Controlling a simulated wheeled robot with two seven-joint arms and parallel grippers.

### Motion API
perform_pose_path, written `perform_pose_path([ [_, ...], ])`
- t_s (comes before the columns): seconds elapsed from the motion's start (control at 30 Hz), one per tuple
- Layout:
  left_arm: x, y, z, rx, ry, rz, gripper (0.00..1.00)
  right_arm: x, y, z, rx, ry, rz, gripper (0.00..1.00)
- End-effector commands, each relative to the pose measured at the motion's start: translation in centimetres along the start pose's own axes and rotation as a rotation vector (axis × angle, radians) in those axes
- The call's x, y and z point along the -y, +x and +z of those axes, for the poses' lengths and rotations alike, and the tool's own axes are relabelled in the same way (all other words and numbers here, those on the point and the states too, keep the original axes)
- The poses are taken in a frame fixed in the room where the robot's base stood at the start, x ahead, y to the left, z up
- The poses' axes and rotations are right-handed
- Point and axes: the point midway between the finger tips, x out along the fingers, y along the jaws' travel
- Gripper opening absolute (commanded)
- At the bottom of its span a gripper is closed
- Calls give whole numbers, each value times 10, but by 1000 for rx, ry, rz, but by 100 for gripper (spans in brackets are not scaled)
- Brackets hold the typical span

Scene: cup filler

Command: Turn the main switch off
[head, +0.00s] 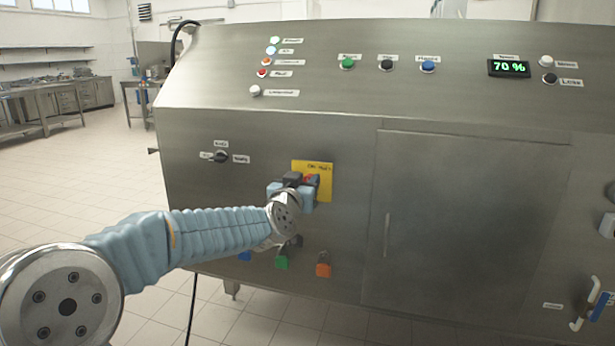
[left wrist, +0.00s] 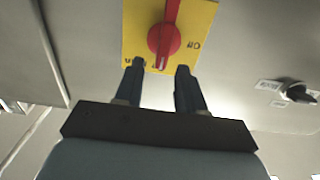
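The main switch is a red rotary knob on a yellow plate on the machine's front. In the head view the yellow plate (head: 325,188) shows, with the red knob (head: 309,180) mostly hidden behind my gripper. My right gripper is not in view.
A black selector knob (head: 221,157) sits left of the plate. Blue, green (head: 281,262) and orange (head: 323,270) connectors are below my left arm. A large door (head: 465,220) is to the right. Buttons and a display reading 70 % (head: 509,68) are on the top panel.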

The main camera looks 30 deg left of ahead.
Motion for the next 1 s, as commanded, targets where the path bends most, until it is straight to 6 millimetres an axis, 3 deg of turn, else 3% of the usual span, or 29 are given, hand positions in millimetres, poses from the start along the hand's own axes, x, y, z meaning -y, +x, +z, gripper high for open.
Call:
perform_pose_path([
  [0.2, 0, 19, 0, 0, -1, 0, 39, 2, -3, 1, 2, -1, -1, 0],
  [0.47, 0, 20, 0, 0, 0, 0, 39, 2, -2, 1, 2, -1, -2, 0],
  [0.73, 0, 20, 0, 0, 0, 0, 1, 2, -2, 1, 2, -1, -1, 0],
  [1.0, 0, 20, 0, 0, -6, 0, 0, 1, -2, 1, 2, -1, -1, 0],
])
